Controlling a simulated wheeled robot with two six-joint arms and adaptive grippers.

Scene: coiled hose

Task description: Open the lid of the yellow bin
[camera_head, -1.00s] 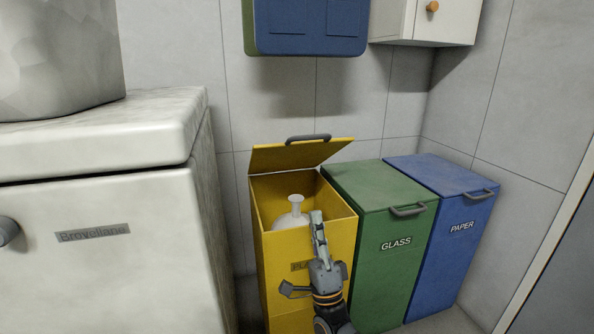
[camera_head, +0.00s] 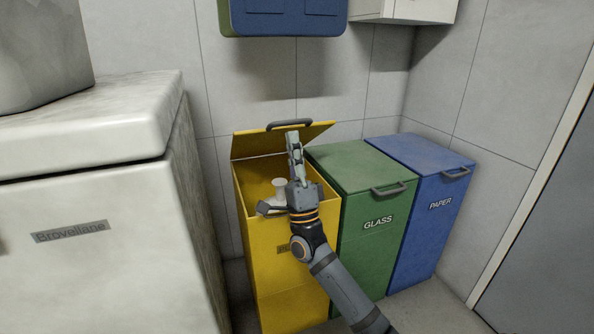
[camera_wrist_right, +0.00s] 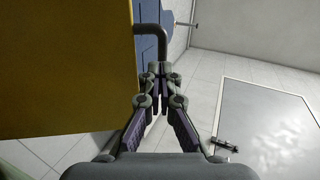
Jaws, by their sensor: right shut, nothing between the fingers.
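The yellow bin (camera_head: 252,225) stands leftmost of three bins. Its lid (camera_head: 252,144) is raised, hinged at the back and tilted up, so the inside shows. A grey handle (camera_head: 278,127) sits on the lid's upper edge. My right gripper (camera_head: 292,138) is shut and empty, reaching over the bin in front of the lid, close to the handle. In the right wrist view the lid (camera_wrist_right: 65,70) fills the left, and its handle (camera_wrist_right: 160,38) lies just beyond the fingertips (camera_wrist_right: 158,72). I cannot tell whether they touch. My left gripper is not in view.
A white bottle-like object (camera_head: 279,185) is inside the yellow bin. The green glass bin (camera_head: 355,165) and blue paper bin (camera_head: 425,155) stand shut to the right. A pale cabinet (camera_head: 100,200) is at left. A blue box (camera_head: 285,15) hangs on the wall above.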

